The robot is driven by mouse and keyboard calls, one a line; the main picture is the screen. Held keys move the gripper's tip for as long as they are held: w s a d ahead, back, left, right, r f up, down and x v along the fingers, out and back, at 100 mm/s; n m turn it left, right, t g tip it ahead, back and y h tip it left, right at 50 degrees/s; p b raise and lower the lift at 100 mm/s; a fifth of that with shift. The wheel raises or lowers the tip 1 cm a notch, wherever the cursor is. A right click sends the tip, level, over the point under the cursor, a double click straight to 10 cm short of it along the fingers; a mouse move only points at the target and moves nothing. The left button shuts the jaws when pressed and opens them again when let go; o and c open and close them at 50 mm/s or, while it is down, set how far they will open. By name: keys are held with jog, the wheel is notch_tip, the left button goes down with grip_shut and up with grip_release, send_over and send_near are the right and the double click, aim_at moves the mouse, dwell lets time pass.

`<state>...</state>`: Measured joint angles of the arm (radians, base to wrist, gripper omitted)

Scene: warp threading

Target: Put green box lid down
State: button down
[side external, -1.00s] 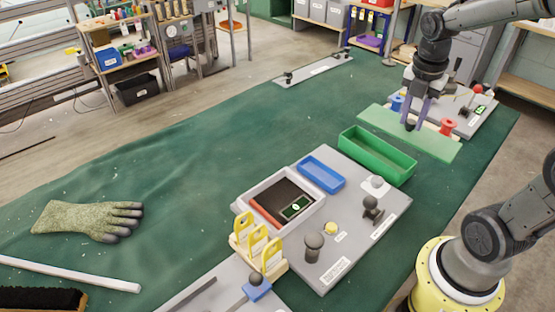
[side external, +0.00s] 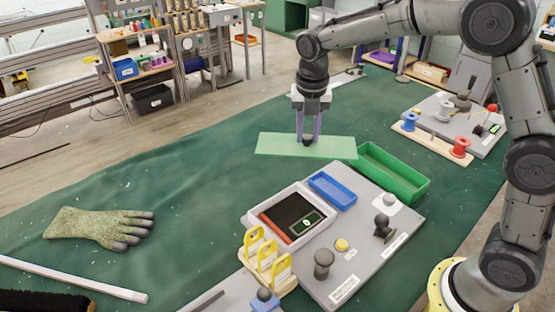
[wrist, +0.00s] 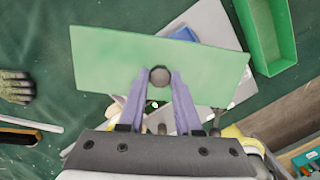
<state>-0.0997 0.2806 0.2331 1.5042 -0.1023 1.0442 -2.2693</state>
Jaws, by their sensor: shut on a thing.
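The green box lid (side external: 275,144) is a flat pale green plate with a dark round knob at its middle. My gripper (side external: 307,138) points down and is shut on the lid's knob. In the wrist view the two purple fingers (wrist: 158,78) close on either side of the knob, and the lid (wrist: 105,60) spreads out beyond them. The lid looks level, over the green cloth to the left of the open green box (side external: 392,172). I cannot tell its exact height above the cloth. The box also shows at the top right of the wrist view (wrist: 285,40).
A grey board (side external: 345,262) with a blue tray (side external: 332,190), a grey tray and several knobs lies in front of the box. A spool rack (side external: 432,143) stands to the right. A glove (side external: 98,226) lies on the left; the cloth (side external: 190,180) between is clear.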

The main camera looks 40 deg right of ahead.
aim_at(290, 135)
jog(key=w+f, duration=0.1)
jog(key=w, duration=0.2)
jog(key=w+f, duration=0.1)
jog(key=w, duration=0.1)
jog(key=shift+w+a+f, duration=0.15)
jog(key=shift+w+f, duration=0.15)
jog(key=shift+w, duration=0.05)
jog(key=w+f, duration=0.4)
jog(key=f, duration=0.4)
jog(key=shift+w+f, duration=0.4)
jog(key=shift+a+f, duration=0.1)
jog(key=shift+f, duration=0.5)
jog(key=c, duration=0.6)
grip_release()
notch_tip(290, 135, up, 13)
jog(key=s+a, duration=0.1)
